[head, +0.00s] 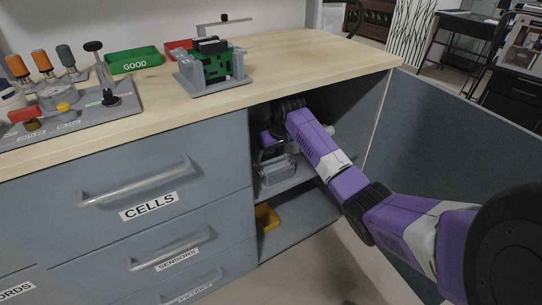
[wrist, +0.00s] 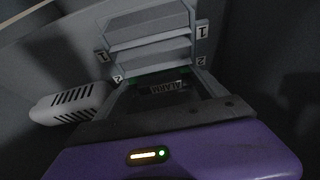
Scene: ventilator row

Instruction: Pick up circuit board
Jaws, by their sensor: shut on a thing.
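My arm reaches into the open cupboard bay under the bench. In the wrist view my gripper (wrist: 162,84) is shut on a dark circuit board (wrist: 168,88) with an "ALARM" label and a green edge. The board is at the slot marked 2 of a grey rack (wrist: 150,45); whether it is still seated there I cannot tell. In the head view the rack (head: 278,171) stands on the cupboard shelf, and the fingers are mostly hidden. Another green circuit board (head: 217,66) stands in a grey fixture (head: 232,86) on the bench.
The cupboard door (head: 465,120) is open at the right. The bench top (head: 300,57) overhangs the bay. A green "GOOD" tray (head: 134,60), a red tray (head: 178,46) and a tool panel (head: 75,125) are on the bench. A yellow bin (head: 266,217) sits on the lower shelf.

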